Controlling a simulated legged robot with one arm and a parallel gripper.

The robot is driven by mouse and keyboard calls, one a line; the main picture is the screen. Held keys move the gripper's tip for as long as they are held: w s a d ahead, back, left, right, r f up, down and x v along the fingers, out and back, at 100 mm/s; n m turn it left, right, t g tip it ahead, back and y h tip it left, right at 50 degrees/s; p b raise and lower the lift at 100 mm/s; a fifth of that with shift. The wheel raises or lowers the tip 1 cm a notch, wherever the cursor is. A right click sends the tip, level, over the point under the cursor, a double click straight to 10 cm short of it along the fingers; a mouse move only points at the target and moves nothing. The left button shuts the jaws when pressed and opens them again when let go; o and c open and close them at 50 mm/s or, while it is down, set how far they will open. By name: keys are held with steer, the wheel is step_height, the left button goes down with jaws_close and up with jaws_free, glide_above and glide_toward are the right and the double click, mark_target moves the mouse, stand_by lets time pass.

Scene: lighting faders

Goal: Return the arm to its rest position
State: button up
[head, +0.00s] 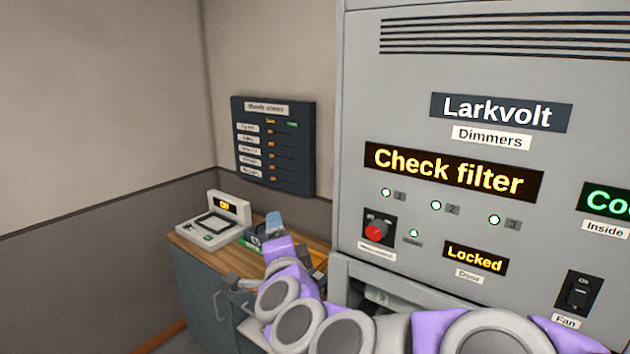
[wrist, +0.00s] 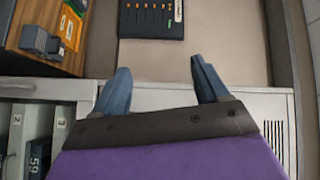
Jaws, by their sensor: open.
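My gripper (wrist: 162,82) is open in the wrist view, its two blue fingers well apart with nothing between them. In the head view my purple and grey arm reaches from the lower right toward the wooden-topped desk (head: 184,248). The gripper end (head: 273,224) shows there in front of the desk's right part, small and partly hidden. I cannot tell its exact distance from the desk or wall. The dark fader panel (head: 302,150) hangs on the wall beyond it, with several orange sliders; its lower part also shows in the wrist view (wrist: 152,31).
A grey Larkvolt dimmer cabinet (head: 365,90) fills the right, reading "Check filter" and "Locked", with a red knob (head: 376,232) and a fan switch (head: 579,293). My arm passes close before its lower part. A white console (head: 230,207) stands on the desk.

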steer(key=s+a+f+n+g+y, duration=0.2)
steer(key=s+f+n+g+y, duration=0.25)
steer(key=s+n, duration=0.35)
steer(key=s+d+f+n+g+h, duration=0.2)
steer(key=s+d+f+g, duration=0.3)
steer(key=s+d+f, duration=0.1)
steer(key=s+d+f+n+g+h, duration=0.3)
steer(key=s+d+f, duration=0.4)
steer(key=s, duration=0.4)
steer(key=shift+s+f+g, duration=0.3)
steer(key=shift+f+g, duration=0.35)
steer(key=shift+g, duration=0.2)
steer(key=s+d+g+h, duration=0.1)
steer(key=s+d, duration=0.2)
steer(key=s, duration=0.1)
steer(key=s+d+f+g+h, duration=0.1)
steer(key=s+d+g, duration=0.1)
steer(key=s, duration=0.3)
steer(key=s+d+f+g+h, duration=0.1)
steer(key=s+d+g, duration=0.1)
steer(key=s+d, duration=0.2)
steer(key=shift+s+d+f, duration=0.15)
steer(key=shift+s+d, duration=0.15)
steer(key=shift+d, duration=0.1)
steer(key=shift+c, duration=0.3)
